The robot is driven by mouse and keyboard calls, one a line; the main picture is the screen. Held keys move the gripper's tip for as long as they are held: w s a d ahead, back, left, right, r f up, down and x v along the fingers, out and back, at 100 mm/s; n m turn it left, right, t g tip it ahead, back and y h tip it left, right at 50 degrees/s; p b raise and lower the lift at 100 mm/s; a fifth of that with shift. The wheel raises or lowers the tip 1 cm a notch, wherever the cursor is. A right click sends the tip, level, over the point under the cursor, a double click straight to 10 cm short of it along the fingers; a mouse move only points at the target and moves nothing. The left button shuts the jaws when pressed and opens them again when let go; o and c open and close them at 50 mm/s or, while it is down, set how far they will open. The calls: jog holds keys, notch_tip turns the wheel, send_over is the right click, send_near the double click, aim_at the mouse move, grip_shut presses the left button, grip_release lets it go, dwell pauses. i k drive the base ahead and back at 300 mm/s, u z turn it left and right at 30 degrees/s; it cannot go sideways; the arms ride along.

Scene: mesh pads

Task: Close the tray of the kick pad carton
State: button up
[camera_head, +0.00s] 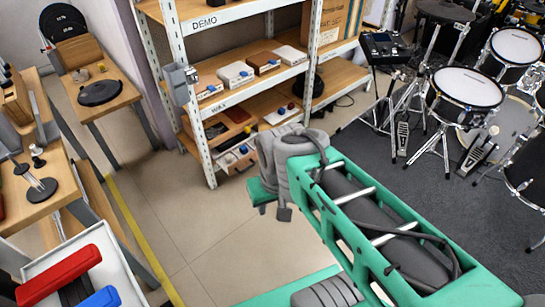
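A brown cardboard carton (332,20) with printing on its front stands on the upper right shelf, cut off by the top edge. I cannot read its label or make out a tray on it, so I cannot tell if it is the kick pad carton. My green and grey arm reaches from the lower right to the middle. At its far end, a small green and dark grey part, seemingly my gripper (279,207), hangs below the grey joint in front of the shelf. Its fingers are mostly hidden and nothing shows in them.
A metal shelf rack (207,140) holds several small boxes and pedals. A drum kit (466,92) stands on dark carpet at right. Wooden tables line the left, with a round black pad (100,92). A white bin (112,272) holds red and blue things. The tiled floor between is clear.

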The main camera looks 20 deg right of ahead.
aim_at(240, 161)
jog(key=z, duration=0.05)
jog(key=i, duration=0.6)
jog(key=u, duration=0.25)
jog(key=k, duration=0.6)
jog(key=u, duration=0.3)
jog(key=i, duration=1.35)
jog(key=u, duration=0.1)
